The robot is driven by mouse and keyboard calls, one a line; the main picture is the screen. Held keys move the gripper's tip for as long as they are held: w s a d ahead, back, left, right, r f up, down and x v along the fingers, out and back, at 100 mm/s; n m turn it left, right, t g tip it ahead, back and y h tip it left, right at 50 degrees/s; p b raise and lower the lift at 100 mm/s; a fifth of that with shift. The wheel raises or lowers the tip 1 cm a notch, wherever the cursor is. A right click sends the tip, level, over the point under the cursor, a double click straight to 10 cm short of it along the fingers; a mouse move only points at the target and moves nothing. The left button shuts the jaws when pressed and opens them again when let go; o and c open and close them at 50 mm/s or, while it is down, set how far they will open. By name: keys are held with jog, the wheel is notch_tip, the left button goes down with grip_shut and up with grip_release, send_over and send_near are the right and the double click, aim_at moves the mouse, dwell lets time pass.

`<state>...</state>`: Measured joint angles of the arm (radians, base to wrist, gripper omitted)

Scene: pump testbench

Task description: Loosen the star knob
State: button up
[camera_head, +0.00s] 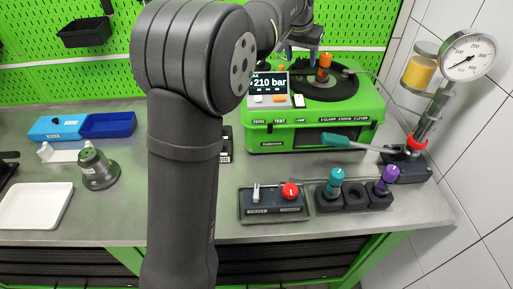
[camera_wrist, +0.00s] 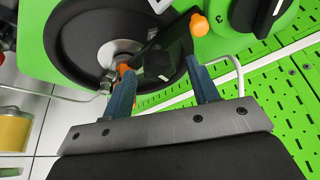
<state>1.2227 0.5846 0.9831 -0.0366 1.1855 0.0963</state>
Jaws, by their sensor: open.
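My gripper (camera_wrist: 160,66) is open, its two blue-grey fingers apart on either side of a dark angular part (camera_wrist: 165,52). This part may be the star knob; its lobes are not clear, and I cannot tell whether the fingers touch it. Orange tips (camera_wrist: 198,23) show near it. In the head view, my gripper (camera_head: 300,52) is over the back of the green test bench (camera_head: 330,125), left of an upright orange-topped piece (camera_head: 323,62) on the round black plate (camera_head: 343,88). My arm hides part of the bench's left side.
A pressure gauge (camera_head: 467,56) with a teal-handled pump stands at the right. A rack (camera_head: 355,197) holds teal and purple-topped pieces. A tray with a red knob (camera_head: 290,190) is beside it. Blue bins (camera_head: 108,124) and a white tray (camera_head: 35,205) lie left. A green perforated wall stands behind.

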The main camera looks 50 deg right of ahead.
jog(key=s+a+r+n, duration=0.1)
jog(key=a+r+n, duration=0.2)
jog(key=r, duration=0.5)
jog(key=s+a+r+n, duration=0.1)
jog(key=a+r+n, duration=0.25)
jog(key=r, duration=0.55)
jog(key=s+x, duration=0.1)
jog(key=x, duration=0.9)
jog(key=w+v, duration=0.1)
jog(key=v, duration=0.9)
jog(key=a+f+m+y, duration=0.1)
jog(key=a+f, duration=0.1)
jog(key=f, duration=0.3)
jog(key=a+f+m+y, duration=0.1)
jog(key=a+f, duration=0.2)
jog(key=f, duration=0.2)
jog(key=a+f+m+y, duration=0.1)
jog(key=a+f, duration=0.2)
jog(key=f, duration=0.2)
jog(key=shift+s+a+f+y, duration=0.1)
jog(key=shift+s+f+y, duration=0.1)
jog(key=shift+s+y, duration=0.15)
jog(key=s+a+f+m+y, duration=0.3)
jog(key=s+a+f, duration=0.1)
jog(key=a+f, duration=0.8)
notch_tip(320, 180, down, 2)
jog(key=shift+s+f+g+y, duration=0.1)
jog(key=shift+s+g+y, duration=0.1)
jog(key=shift+g+y, duration=0.2)
jog(key=shift+a, duration=0.1)
